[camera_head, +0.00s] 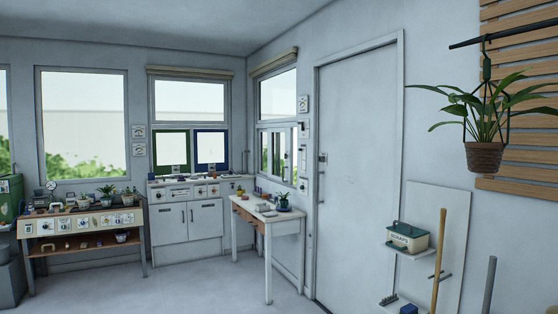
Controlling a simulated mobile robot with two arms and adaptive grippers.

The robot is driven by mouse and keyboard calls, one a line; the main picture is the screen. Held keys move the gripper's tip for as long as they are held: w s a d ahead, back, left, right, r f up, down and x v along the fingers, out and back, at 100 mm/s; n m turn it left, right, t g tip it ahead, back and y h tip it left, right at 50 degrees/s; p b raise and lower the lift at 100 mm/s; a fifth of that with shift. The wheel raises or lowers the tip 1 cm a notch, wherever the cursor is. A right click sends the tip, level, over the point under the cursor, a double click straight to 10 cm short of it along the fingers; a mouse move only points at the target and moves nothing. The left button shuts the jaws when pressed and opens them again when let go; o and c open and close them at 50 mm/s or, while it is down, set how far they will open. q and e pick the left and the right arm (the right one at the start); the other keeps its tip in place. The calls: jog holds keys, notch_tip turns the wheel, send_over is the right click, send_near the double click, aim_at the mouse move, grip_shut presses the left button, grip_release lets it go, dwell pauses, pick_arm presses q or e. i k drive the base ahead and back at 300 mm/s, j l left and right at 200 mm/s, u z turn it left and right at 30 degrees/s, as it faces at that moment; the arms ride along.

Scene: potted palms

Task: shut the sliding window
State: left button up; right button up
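A window (278,155) with narrow upright panes is set low in the right-hand wall, above a small white table and left of the door. Greenery shows through part of it. It is seen at a steep angle, and I cannot tell how far its sash stands open. On the back wall, a green-framed pane (172,130) and a blue-framed pane (224,152) sit side by side below a taller window. I cannot tell which of these is the sliding window. Neither of my grippers is in view.
A small white table (287,227) with a potted plant (283,201) stands below the right-hand window. A white cabinet (169,226) and a workbench (80,217) line the back. A closed door (357,170) is to the right. The middle floor is clear.

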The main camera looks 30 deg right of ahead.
aim_at(288, 180)
jog(key=z, duration=0.55)
jog(key=i, duration=5.9)
